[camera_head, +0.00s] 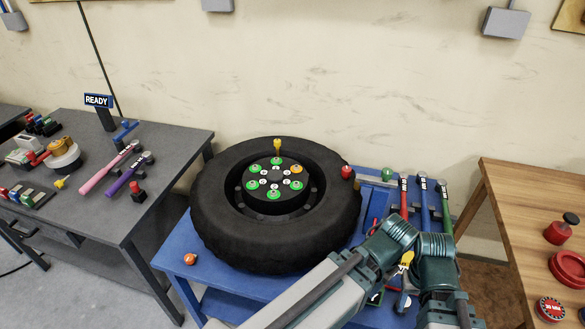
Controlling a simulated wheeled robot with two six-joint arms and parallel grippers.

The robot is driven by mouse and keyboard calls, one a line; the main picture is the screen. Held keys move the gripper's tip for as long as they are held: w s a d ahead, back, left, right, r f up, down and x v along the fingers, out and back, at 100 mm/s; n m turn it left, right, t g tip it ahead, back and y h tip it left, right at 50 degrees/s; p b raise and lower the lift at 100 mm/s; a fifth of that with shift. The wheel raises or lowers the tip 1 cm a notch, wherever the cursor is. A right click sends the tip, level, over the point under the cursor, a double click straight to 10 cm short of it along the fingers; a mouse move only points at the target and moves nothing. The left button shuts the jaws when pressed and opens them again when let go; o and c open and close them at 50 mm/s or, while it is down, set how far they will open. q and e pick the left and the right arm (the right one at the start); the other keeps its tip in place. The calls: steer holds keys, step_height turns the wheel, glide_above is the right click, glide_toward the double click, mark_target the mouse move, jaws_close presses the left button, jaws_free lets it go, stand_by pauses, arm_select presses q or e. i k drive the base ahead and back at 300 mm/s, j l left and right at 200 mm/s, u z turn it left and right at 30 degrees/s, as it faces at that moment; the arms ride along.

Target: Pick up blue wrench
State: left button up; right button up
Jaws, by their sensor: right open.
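The blue wrench (423,200) stands out as a blue-handled tool with a dark head and a white label. It lies on the blue table right of the wheel, between a red-handled wrench (403,197) and a green-handled wrench (445,208). Its near end is hidden behind my right arm (437,248). The right arm bends over the table's front right part, below the wrenches in the picture. The right gripper is open; its fingertips are hard to make out among the arm links, and I see nothing held. My left gripper is out of view.
A big black tyre (222,231) fills the middle of the blue table (177,246). A red knob (347,171) and a green knob (387,173) stand near the wrenches. A grey table (180,150) holds pink and purple tools; a wooden table (525,200) stands at right.

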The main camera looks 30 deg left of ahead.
mark_target(422, 176)
steer(key=i+l+z, duration=0.1)
steer(key=z, duration=0.3)
steer(key=i+l+z, duration=0.1)
steer(key=z, duration=0.3)
steer(key=i+z, duration=0.2)
steer(key=z, duration=0.2)
